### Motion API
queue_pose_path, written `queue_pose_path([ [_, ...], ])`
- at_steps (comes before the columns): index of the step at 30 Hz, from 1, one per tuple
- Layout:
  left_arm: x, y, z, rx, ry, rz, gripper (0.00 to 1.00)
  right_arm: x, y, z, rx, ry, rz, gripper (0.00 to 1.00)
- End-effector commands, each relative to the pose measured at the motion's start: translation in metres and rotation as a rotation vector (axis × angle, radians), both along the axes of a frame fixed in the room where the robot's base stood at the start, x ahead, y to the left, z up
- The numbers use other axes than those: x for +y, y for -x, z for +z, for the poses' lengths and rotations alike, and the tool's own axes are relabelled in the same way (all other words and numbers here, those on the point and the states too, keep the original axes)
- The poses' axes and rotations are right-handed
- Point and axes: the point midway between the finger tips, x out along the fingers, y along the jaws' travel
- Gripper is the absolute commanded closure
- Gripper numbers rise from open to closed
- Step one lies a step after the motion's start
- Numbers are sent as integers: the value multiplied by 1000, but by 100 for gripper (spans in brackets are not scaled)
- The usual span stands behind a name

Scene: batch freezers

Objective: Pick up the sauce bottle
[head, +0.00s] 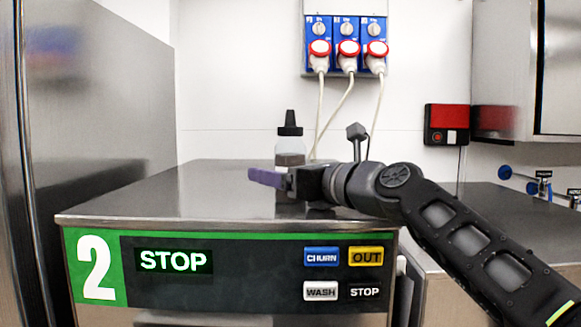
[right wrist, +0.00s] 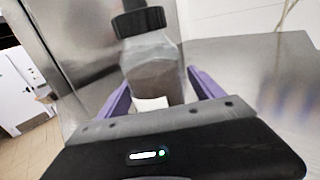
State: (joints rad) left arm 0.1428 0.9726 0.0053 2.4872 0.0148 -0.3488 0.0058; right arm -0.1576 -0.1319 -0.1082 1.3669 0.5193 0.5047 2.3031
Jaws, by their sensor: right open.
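The sauce bottle (head: 290,146) stands upright on the steel top of the batch freezer. It is clear with a black cap and pointed nozzle. My right gripper (head: 268,178) is in front of its lower part in the head view and hides it. In the right wrist view the bottle (right wrist: 152,75) shows between and just beyond the two purple fingers of my open right gripper (right wrist: 158,95). A pale label shows low on it. I cannot tell whether the fingers touch it. My left gripper is not in view.
The freezer's steel top (head: 150,200) is otherwise clear. Its front panel (head: 230,265) has a large 2 and several buttons. Blue sockets (head: 347,45) with red plugs and hanging white cables are on the wall behind. A lower steel counter (head: 500,215) is at the right.

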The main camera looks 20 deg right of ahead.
Motion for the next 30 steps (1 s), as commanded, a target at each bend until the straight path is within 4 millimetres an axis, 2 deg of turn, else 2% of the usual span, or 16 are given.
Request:
queue_pose_path([
  [12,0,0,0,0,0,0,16,0,0,0,0,0,0,24],
  [30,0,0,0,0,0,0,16,0,0,0,0,0,0,73],
])
